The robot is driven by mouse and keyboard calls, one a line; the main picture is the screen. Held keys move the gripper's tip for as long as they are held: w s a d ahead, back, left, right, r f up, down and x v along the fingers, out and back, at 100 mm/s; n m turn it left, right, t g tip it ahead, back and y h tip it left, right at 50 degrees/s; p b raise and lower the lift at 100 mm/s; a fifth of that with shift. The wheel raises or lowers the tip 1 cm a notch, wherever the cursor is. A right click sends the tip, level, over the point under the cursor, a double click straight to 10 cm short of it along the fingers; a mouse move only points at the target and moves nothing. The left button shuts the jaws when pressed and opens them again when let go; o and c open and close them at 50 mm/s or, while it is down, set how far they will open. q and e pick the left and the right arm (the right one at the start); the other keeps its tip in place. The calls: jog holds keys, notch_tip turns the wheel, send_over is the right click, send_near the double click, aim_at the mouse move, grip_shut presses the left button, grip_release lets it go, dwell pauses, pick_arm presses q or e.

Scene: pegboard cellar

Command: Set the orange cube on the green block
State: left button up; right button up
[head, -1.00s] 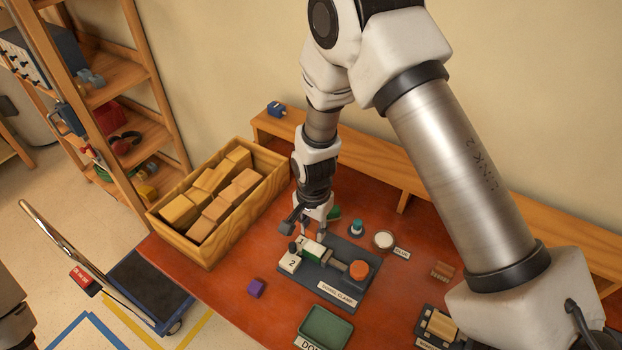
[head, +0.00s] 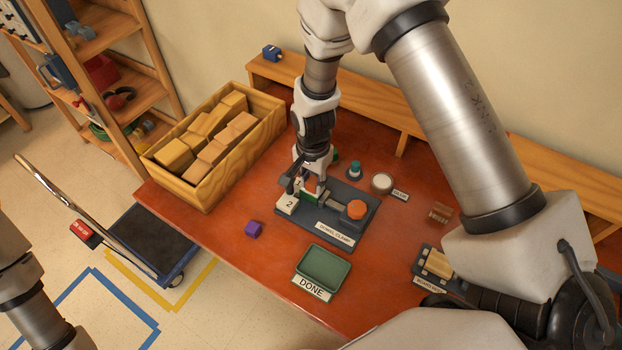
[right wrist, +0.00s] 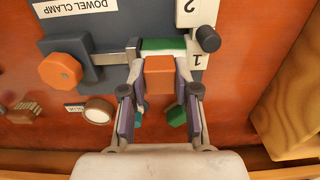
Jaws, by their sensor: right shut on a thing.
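The orange cube (right wrist: 159,76) is held between the two fingers of my right gripper (right wrist: 161,84). The green block (right wrist: 163,45) sits in the grey dowel clamp, beside the pads marked 1 and 2. My left gripper is out of view; only part of my left arm shows.
The dowel clamp (head: 318,225) has an orange knob (head: 356,210). A green DONE tray (head: 322,267), a purple cube (head: 253,229), a glue pot (head: 381,183) and a wooden crate of blocks (head: 163,180) stand around it. The red table is clear between the purple cube and the crate.

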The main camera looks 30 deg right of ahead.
jog(key=shift+w+a+f, duration=0.1)
jog(key=shift+w+f, duration=0.1)
jog(key=shift+w, duration=0.15)
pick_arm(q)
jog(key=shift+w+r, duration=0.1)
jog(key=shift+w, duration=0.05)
pick_arm(e)
jog(key=shift+s, duration=0.2)
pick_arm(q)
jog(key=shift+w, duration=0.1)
pick_arm(e)
jog(key=shift+w, duration=0.1)
pick_arm(q)
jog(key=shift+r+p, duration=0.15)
jog(key=shift+p, duration=0.2)
pick_arm(e)
jog(key=shift+f, duration=0.2)
jog(key=o, duration=1.3)
notch_tip(320, 180, up, 6)
jog(key=p, duration=0.5)
jog(key=shift+r, duration=0.1)
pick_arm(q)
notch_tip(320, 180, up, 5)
